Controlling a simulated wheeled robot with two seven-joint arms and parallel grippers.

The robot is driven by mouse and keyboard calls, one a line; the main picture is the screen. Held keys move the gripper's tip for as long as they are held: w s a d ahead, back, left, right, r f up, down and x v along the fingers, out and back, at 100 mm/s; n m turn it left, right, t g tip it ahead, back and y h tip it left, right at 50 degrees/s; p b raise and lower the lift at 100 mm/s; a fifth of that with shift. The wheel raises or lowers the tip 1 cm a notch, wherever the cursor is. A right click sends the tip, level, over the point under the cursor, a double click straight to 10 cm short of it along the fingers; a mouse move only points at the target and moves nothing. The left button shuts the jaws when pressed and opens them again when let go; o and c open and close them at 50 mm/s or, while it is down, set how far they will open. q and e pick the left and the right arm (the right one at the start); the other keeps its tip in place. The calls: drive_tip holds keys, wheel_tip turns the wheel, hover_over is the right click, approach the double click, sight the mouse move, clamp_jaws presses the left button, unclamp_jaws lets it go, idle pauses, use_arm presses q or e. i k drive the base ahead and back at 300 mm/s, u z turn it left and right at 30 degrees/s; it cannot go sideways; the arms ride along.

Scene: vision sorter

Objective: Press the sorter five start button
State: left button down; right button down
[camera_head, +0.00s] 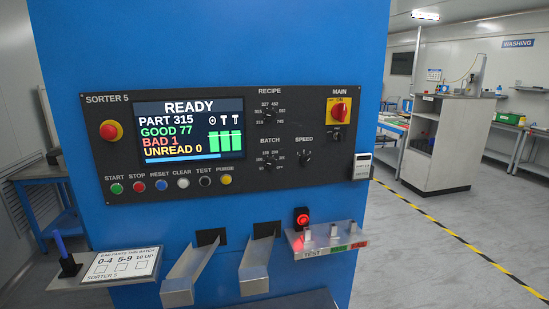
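The sorter 5 panel (292,176) is a dark plate on the front of a blue machine. Its green start button (117,188) is at the lower left of the panel, under the label START. To its right in the same row are a red stop button (139,187), a blue reset button (161,185), then clear, test and purge buttons. The screen (190,129) reads READY, PART 315, GOOD 77, BAD 1, UNREAD 0. Neither of my grippers is in view, and nothing covers the start button.
A red emergency knob (110,130) sits above the start button. Below the panel, two metal chutes (196,272) and a small shelf (325,239) with a red-lit device stick out. A tilted card (122,265) and a blue pen stand at lower left. Floor at right is open.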

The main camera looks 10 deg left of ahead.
sight(116, 189)
drive_tip(key=u, duration=1.25)
